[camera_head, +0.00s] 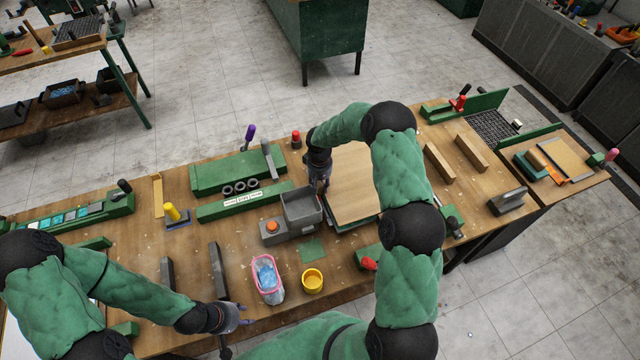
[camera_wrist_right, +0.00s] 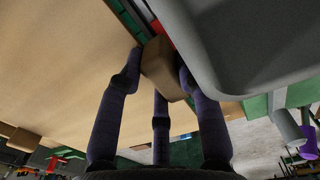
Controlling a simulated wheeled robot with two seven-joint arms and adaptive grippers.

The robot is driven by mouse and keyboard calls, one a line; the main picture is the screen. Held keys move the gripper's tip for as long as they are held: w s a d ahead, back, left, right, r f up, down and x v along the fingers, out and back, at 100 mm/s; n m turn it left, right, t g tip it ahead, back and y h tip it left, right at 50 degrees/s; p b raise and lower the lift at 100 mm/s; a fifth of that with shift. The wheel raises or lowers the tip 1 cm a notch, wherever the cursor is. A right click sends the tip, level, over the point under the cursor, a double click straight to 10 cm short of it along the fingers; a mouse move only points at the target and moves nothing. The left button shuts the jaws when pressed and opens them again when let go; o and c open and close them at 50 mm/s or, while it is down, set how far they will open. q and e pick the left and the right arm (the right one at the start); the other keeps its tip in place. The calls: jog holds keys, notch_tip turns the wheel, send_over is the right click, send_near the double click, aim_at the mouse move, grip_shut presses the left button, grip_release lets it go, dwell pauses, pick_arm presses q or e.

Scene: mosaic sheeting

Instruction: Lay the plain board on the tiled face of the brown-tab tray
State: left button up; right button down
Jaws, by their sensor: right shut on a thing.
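The plain board (camera_head: 352,190) is a light wooden sheet lying flat near the middle of the bench, over a dark tray (camera_head: 353,226) whose edge shows below it. The board (camera_wrist_right: 60,70) also fills the left of the right wrist view. There a strip of green tiles (camera_wrist_right: 124,14) shows beside its edge. My right gripper (camera_head: 321,184) is at the board's left edge. In the wrist view its fingers are shut around a brown block-like tab (camera_wrist_right: 159,62). Most of the tiled face is hidden. My left gripper (camera_head: 241,315) is empty at the bench front, fingers apart.
A grey box-shaped holder (camera_head: 301,208) stands just left of my right gripper. A pink-rimmed tub (camera_head: 267,279) and a yellow cup (camera_head: 313,281) stand in front. Wooden bars (camera_head: 440,163) lie to the right. My right arm hides part of the bench.

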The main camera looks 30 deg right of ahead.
pick_arm(q)
jog(key=shift+f+b, duration=0.8)
jog(key=shift+f, duration=0.1)
pick_arm(e)
jog(key=shift+w+f, duration=0.1)
jog(key=shift+f, duration=0.7)
jog(key=c, duration=0.8)
grip_release()
notch_tip(320, 180, up, 12)
